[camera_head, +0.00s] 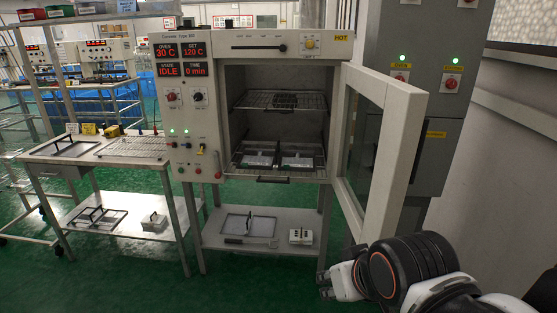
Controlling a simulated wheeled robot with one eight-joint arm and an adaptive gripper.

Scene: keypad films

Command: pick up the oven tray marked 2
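The oven (228,128) stands in the middle with its door (384,150) swung open to the right. Inside, a dark-framed tray (262,180) with a handle at its front sits on the lower level and holds two keypad film pieces (259,159). Another tray (65,154) with a raised handle lies on the left table, and one more (118,217) lies on that table's lower shelf. I cannot read a number 2 on any tray. My gripper (329,283) is at the lower right, below the open door and away from all trays; its fingers are small and partly hidden.
A wire rack (262,101) sits higher in the oven. A grey control cabinet (440,40) stands behind the door. The green floor (130,285) in front is clear.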

